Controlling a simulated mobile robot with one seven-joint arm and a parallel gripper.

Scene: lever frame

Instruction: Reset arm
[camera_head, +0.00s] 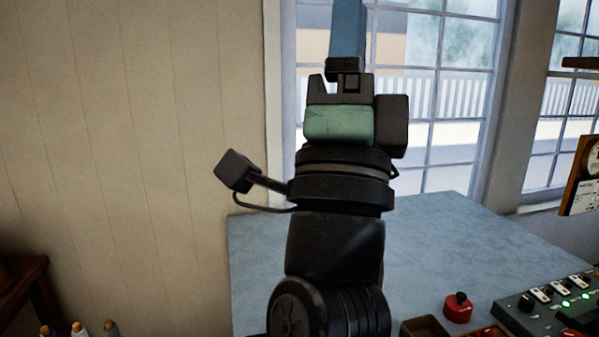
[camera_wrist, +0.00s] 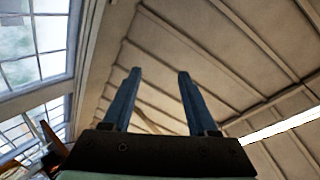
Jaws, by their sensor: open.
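My arm (camera_head: 335,245) stands upright in the middle of the head view, in front of the window and above a blue-grey table. My gripper (camera_head: 347,25) is at its top and points upward; from here its fingers overlap into one blue shape cut off by the top edge. In the wrist view my gripper (camera_wrist: 158,75) shows two blue fingers spread apart with nothing between them.
The blue-grey table (camera_head: 450,240) has free room right of my arm. A red button (camera_head: 458,307), a control panel (camera_head: 555,308) with green lights and a brown tray (camera_head: 425,327) lie at its front right. A gauge (camera_head: 590,165) hangs at the right edge. A wooden stand (camera_head: 25,290) is lower left.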

